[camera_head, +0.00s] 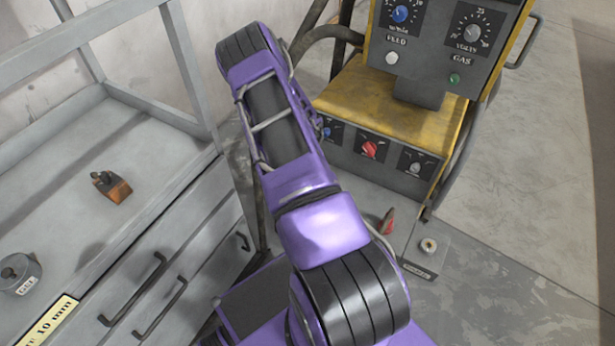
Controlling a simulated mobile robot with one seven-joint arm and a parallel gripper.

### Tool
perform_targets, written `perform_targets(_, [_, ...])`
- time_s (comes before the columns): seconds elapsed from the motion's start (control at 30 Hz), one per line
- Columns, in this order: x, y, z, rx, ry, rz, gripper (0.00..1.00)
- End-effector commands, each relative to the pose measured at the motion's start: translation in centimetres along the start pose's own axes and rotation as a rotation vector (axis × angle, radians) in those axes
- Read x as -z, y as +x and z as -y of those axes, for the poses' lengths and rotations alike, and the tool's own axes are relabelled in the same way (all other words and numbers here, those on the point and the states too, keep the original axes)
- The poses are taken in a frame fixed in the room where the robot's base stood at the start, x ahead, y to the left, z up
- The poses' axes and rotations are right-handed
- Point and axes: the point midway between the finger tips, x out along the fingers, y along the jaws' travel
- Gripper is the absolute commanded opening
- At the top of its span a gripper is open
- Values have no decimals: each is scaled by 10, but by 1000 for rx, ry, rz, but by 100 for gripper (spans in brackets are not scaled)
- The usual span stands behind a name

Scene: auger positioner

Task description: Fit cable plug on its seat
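No part in view is clearly a cable plug. A small red pointed piece (388,221) shows just right of my purple arm, by the foot of the yellow machine; I cannot tell if it is the plug. To its right, a round metal fitting with a dark centre (428,246) stands on a grey plate (440,262) with a small label; it may be the seat. My arm crosses the middle of the view. My gripper does not show, so its state and anything in it are hidden.
A yellow and black welding machine (395,105) with knobs stands at the back. A grey drawer bench (150,150) fills the left. On it lie an orange-brown block (111,187) and a labelled round metal piece (19,273). The floor at right is clear.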

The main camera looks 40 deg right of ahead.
Motion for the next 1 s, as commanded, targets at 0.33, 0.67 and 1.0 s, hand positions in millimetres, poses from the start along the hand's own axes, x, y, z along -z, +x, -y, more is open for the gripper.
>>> perform_targets(0.33, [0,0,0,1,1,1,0])
perform_targets(0.67, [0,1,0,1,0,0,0])
perform_targets(1.0, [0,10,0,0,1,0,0])
